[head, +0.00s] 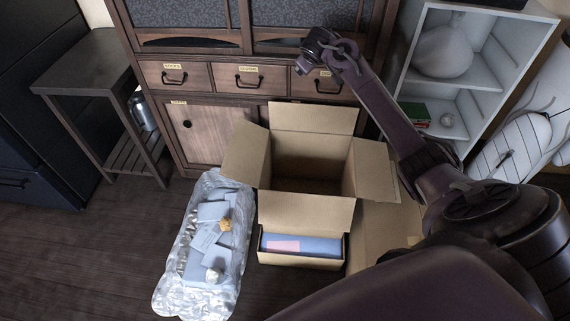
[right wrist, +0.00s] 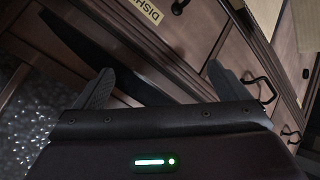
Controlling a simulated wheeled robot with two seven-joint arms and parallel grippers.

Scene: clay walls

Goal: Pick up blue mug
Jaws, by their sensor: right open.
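I cannot make out a clear blue mug in either view. A blue-grey cylinder-like object (head: 142,112) stands by the dark side table at the left, partly hidden by its leg; I cannot tell what it is. My right arm reaches in from the right, and my right gripper (head: 313,44) is high in front of the wooden cabinet. In the right wrist view its two fingers (right wrist: 160,86) are spread apart with nothing between them, and drawer fronts show beyond. My left gripper is not in view.
An open cardboard box (head: 305,208) stands on the floor before the wooden cabinet (head: 205,128), with a blue-and-pink item (head: 300,245) at its front. Bubble wrap (head: 178,283) with several pale items lies left of it. A white shelf (head: 465,98) stands right. Floor at left is clear.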

